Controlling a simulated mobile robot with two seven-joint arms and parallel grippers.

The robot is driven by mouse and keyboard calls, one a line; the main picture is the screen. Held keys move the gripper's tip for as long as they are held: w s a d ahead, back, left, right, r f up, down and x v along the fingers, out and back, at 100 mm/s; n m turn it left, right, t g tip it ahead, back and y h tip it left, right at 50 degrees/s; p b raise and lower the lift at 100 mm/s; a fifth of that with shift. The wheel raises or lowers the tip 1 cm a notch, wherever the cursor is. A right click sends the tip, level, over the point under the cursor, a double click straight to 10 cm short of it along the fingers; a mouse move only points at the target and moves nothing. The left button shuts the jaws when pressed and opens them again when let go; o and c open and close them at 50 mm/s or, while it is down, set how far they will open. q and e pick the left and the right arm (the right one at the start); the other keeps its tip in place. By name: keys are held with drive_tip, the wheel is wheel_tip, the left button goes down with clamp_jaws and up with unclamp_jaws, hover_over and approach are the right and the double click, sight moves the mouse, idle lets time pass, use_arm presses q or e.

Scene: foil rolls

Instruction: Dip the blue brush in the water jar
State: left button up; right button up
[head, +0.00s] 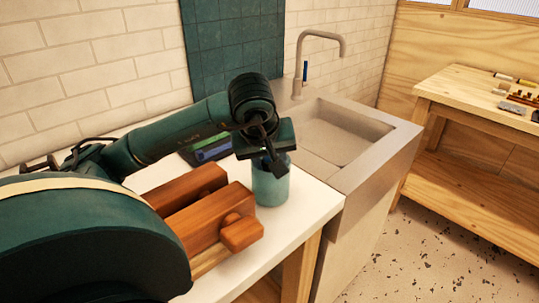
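A teal cylindrical jar (271,188) stands near the front edge of the white counter, in front of the sink. My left gripper (276,165) points down right over the jar, its dark fingers overlapping the jar's mouth. Whether the fingers are open or shut cannot be told, and no brush clearly shows in them. I cannot make out the brush for sure, nor the water inside the jar. Blue and green items (212,150) lie in a dark holder behind the arm, partly hidden. My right gripper is not in view.
A wooden vise (207,215) with brown jaws sits left of the jar, close to it. A grey sink (385,157) with a tall faucet (320,36) is behind and to the right. A wooden workbench (462,88) with small tools stands at far right.

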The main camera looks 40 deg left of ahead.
use_arm(q)
drive_tip(key=shift+r+p, duration=2.3)
drive_tip(key=shift+r, duration=1)
drive_tip(key=shift+r+p, duration=1.65)
drive_tip(key=shift+r, duration=0.45)
drive_tip(key=shift+f, duration=0.1)
